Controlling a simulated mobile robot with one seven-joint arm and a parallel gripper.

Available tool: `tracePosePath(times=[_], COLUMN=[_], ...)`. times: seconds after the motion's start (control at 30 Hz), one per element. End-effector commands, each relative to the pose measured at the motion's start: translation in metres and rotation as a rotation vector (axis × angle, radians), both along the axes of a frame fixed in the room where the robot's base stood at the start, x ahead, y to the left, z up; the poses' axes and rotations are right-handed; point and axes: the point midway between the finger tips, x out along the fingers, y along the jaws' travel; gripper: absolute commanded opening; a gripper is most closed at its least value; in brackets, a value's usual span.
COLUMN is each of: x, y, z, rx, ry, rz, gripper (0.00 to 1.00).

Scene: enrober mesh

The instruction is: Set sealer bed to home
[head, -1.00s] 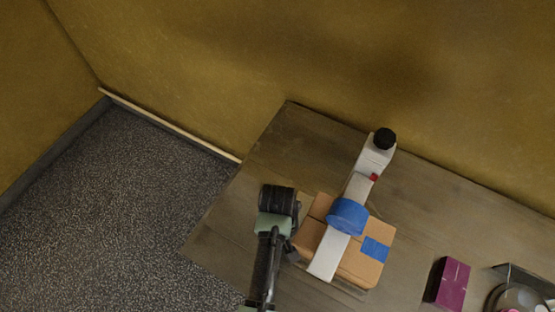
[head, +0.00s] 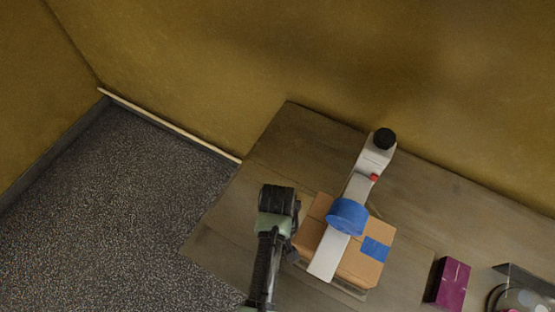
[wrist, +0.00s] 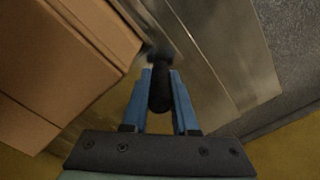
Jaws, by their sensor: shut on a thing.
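The sealer (head: 377,157) stands on the wooden table in the head view. It has a white arm, a black knob on top, a small red part and a blue round piece. A cardboard box (head: 315,240) with a blue patch lies under the arm. A pale plate edge (head: 350,290) shows below the box; the bed is otherwise mostly hidden. In the wrist view, my gripper (wrist: 160,92) has its blue fingers closed around a black rounded handle (wrist: 160,88), beside the box (wrist: 60,60). My arm hides the fingers and this handle in the head view.
A purple box (head: 450,283) and a partly cut-off round metal object (head: 515,298) stand on the table (head: 290,135) at the right. Bare table lies behind and left of the sealer. A yellow wall is behind; speckled floor (head: 120,210) is at left.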

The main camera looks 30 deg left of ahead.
Motion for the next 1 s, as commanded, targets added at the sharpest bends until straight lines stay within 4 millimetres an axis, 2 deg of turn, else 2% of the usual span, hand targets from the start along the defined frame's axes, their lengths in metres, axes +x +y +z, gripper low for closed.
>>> tracePosePath(times=[0.37, 0.57, 0.77, 1.0], x=[0.000, 0.001, 0.003, 0.005], y=[0.001, 0.013, 0.048, 0.106], z=[0.001, 0.001, 0.000, -0.001], rx=[0.000, 0.002, 0.003, 0.004], ry=[0.000, -0.001, -0.002, -0.004], rz=[0.001, 0.004, 0.007, 0.008], gripper=[0.00, 0.00, 0.00, 0.00])
